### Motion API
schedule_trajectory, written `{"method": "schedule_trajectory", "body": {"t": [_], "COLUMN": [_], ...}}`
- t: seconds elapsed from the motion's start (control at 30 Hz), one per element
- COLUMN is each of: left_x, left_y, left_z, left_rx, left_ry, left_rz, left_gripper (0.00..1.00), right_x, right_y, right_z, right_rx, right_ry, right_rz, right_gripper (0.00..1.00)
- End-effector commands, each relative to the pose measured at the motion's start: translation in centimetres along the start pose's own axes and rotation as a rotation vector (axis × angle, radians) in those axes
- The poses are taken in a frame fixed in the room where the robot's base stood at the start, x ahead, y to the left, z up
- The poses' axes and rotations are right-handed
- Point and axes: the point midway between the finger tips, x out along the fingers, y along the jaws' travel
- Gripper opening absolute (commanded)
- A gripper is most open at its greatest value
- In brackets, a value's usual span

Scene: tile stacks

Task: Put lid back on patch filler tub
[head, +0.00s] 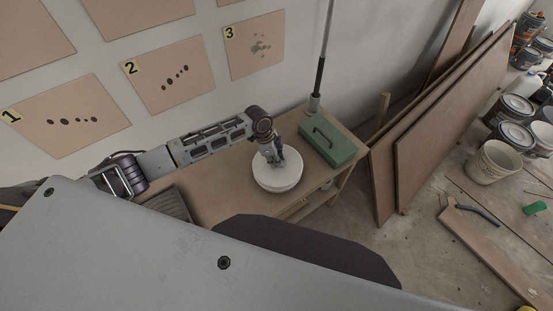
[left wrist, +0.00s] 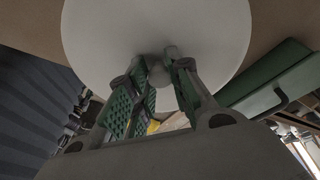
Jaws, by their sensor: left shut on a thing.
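The white round lid (head: 279,178) is in the middle of the head view, above the wooden bench. It fills the top of the left wrist view (left wrist: 110,30), with a small knob at its middle. My left gripper (head: 274,157) is over the lid; its green-padded fingers (left wrist: 158,78) are shut on the knob. A white edge (head: 277,190) shows just under the lid in the head view and looks like the tub. Most of the tub is hidden by the lid, and I cannot tell whether the two touch. My right gripper is not in view.
A green metal box (head: 328,143) with a handle stands on the bench (head: 225,187), right of the lid. A dark ridged tray (head: 170,205) lies to the left. A pole (head: 317,85) stands behind the bench. Wooden boards (head: 450,120) lean at the right.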

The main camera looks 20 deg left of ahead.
Motion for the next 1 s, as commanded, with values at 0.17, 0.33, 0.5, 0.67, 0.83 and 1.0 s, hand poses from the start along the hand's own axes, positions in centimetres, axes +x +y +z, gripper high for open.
{"method": "schedule_trajectory", "body": {"t": [0.17,0.33,0.5,0.67,0.83,1.0], "left_x": [-0.06,-0.04,0.00,0.02,0.02,0.01], "left_y": [0.00,0.01,0.00,0.00,0.00,0.00], "left_z": [-0.03,-0.03,-0.03,-0.02,-0.03,-0.03], "left_rx": [0.000,0.000,0.000,0.000,0.000,0.000], "left_ry": [0.000,0.000,0.001,0.001,0.000,0.001], "left_rz": [0.000,0.000,0.000,0.000,0.000,0.000], "left_gripper": [0.00,0.00,0.00,0.00,0.00,0.37], "right_x": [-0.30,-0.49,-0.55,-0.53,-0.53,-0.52], "right_y": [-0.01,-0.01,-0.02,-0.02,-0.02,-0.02], "right_z": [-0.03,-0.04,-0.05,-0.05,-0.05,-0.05], "right_rx": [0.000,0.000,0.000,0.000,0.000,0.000], "right_ry": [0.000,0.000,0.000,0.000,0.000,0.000], "right_rz": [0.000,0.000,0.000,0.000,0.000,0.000], "right_gripper": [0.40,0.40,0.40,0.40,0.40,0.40]}}
